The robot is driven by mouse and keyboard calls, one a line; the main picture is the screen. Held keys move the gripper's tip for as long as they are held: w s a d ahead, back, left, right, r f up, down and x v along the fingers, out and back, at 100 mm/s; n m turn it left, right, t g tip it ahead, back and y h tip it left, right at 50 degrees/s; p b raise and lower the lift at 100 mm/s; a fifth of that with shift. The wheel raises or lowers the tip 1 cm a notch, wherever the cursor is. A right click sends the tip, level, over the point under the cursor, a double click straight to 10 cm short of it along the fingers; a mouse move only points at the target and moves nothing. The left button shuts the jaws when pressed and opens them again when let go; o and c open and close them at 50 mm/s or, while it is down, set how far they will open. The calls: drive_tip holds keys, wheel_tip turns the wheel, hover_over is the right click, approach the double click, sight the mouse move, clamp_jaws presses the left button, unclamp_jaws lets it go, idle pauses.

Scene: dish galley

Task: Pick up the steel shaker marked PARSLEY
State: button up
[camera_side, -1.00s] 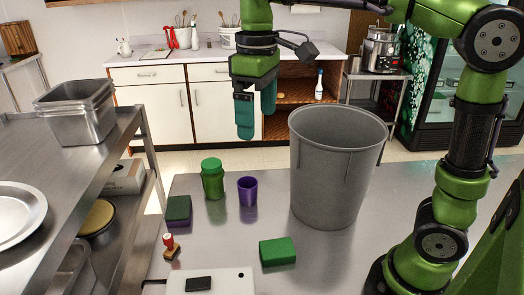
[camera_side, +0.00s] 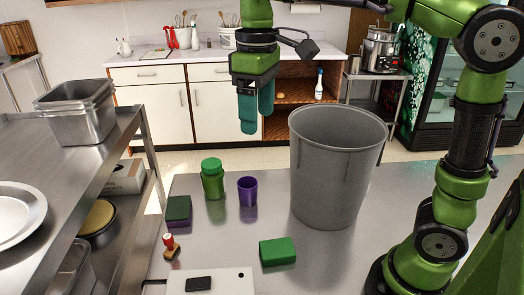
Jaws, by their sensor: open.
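I cannot make out a steel shaker or the word PARSLEY in the side view. A green lidded jar (camera_side: 212,178) stands upright on the steel table, with no readable marking. A small purple cup (camera_side: 247,191) stands to its right. My gripper (camera_side: 257,112) points down, open and empty, with its teal fingers in the air above the jar and cup, touching neither.
A big grey bin (camera_side: 336,170) stands right of the cup. A green block (camera_side: 277,251), a green-and-purple block (camera_side: 178,211), a red-topped stamp (camera_side: 170,245) and a white board (camera_side: 232,278) with a black piece (camera_side: 198,284) lie nearer. A steel shelf unit (camera_side: 62,189) is at left.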

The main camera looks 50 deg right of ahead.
drive_tip(key=w+d+r+m, duration=0.1)
drive_tip(key=w+d+r, duration=0.1)
drive_tip(key=d, duration=0.8)
drive_tip(key=w+d+r+m, duration=0.1)
drive_tip(key=d+r, duration=0.1)
drive_tip(key=d, duration=0.8)
drive_tip(key=s+d+m, duration=0.1)
drive_tip(key=s+d, duration=0.5)
drive_tip(key=d, duration=0.6)
drive_tip(key=s+d, duration=0.6)
drive_tip(key=d, duration=0.6)
drive_tip(key=f, duration=3.1)
drive_tip(key=shift+s+d+f, duration=0.15)
drive_tip(key=shift+s+d, duration=0.1)
drive_tip(key=shift+d, duration=0.05)
drive_tip(key=f, duration=0.5)
drive_tip(key=shift+a+f, duration=0.2)
drive_tip(key=shift+f, duration=0.1)
drive_tip(key=shift+r, duration=0.1)
drive_tip(key=c, duration=1.2)
